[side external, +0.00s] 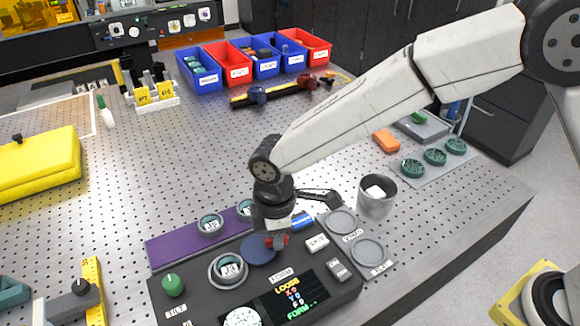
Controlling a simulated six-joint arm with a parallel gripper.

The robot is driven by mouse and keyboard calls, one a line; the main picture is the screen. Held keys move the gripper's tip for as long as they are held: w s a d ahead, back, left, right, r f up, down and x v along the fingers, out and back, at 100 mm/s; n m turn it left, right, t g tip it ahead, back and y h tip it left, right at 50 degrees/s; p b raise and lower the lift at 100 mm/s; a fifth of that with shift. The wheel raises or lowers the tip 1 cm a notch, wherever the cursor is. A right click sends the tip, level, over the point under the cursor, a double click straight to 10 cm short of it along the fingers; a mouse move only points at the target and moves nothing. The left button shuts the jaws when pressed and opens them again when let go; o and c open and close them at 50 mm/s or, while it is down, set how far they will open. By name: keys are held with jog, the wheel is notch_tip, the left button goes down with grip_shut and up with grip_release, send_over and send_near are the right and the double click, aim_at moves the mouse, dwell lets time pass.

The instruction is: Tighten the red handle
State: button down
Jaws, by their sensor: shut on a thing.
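The red handle (284,240) sits low at my gripper's fingertips, just right of a dark blue round disc (258,250) on the black panel (190,293). Only a small part of it shows. My gripper (277,238) points down over the panel and is shut on the red handle. The panel's display (290,300) reads "LOOSE" with several coloured lines below it.
A green knob (173,285) and a ringed part labelled J3 (228,270) are on the panel. A grey cup (376,196) and round trays (367,252) stand to the right. Bins (200,70) line the back. The perforated table's middle is mostly clear.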

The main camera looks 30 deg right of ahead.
jog(key=shift+r+n, duration=0.1)
jog(key=shift+n, duration=1.5)
jog(key=c, duration=0.6)
grip_release()
jog(key=shift+r, duration=3.9)
jog(key=shift+d, duration=0.1)
